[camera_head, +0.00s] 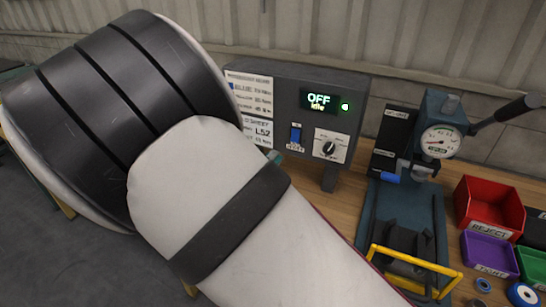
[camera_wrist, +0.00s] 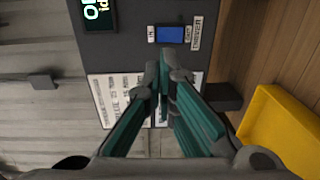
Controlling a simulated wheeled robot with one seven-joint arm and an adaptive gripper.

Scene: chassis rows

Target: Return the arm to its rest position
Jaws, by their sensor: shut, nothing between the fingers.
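My gripper (camera_wrist: 162,78) shows in the wrist view with its two teal-lined fingers together at the tips and nothing between them. Its tips appear in front of the grey control panel (camera_wrist: 135,52), just below a blue rocker switch (camera_wrist: 170,34); I cannot tell whether they touch the panel. In the head view my large white and black arm links cover the left and centre, and the gripper is hidden. The control panel (camera_head: 265,110) stands on the bench with a display (camera_head: 320,102) reading "OFF" and "Idle", a blue switch (camera_head: 296,133) and a black knob (camera_head: 329,148).
A press with a gauge (camera_head: 440,141) and a long lever (camera_head: 505,113) stands right of the panel, with a yellow guard frame (camera_head: 415,263) in front. A red reject bin (camera_head: 490,207), purple tray (camera_head: 488,253) and green bin (camera_head: 533,266) sit further right. A corrugated wall (camera_head: 300,25) is behind.

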